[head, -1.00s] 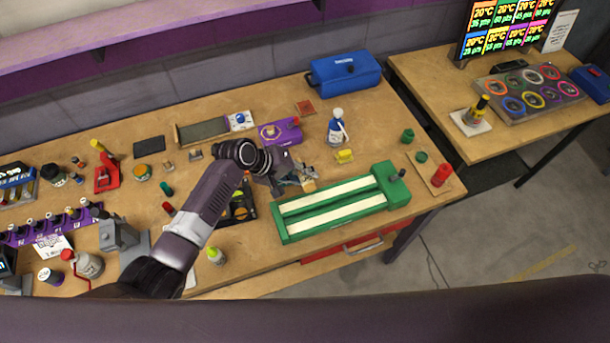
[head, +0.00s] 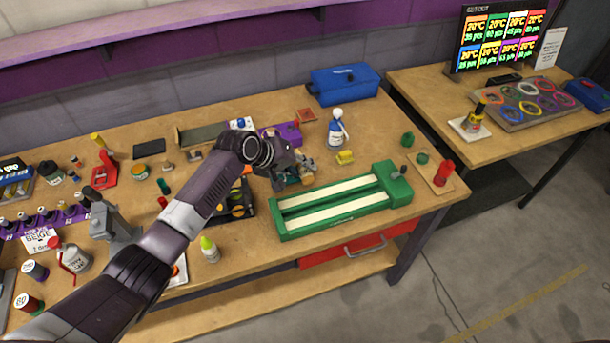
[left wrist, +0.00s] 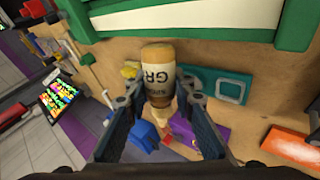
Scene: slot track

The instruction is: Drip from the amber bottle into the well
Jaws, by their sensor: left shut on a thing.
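My left gripper (head: 290,174) is over the bench, behind the green two-slot track (head: 335,207). In the left wrist view my left gripper (left wrist: 159,98) is shut on the amber bottle (left wrist: 158,72), one finger on each side. I cannot make out the well clearly. My right gripper is not in view.
A white bottle with a blue label (head: 337,128) and a yellow block (head: 345,157) stand right of the gripper. A black tray with yellow discs (head: 238,210) lies left of the track. A blue case (head: 345,84) is at the back.

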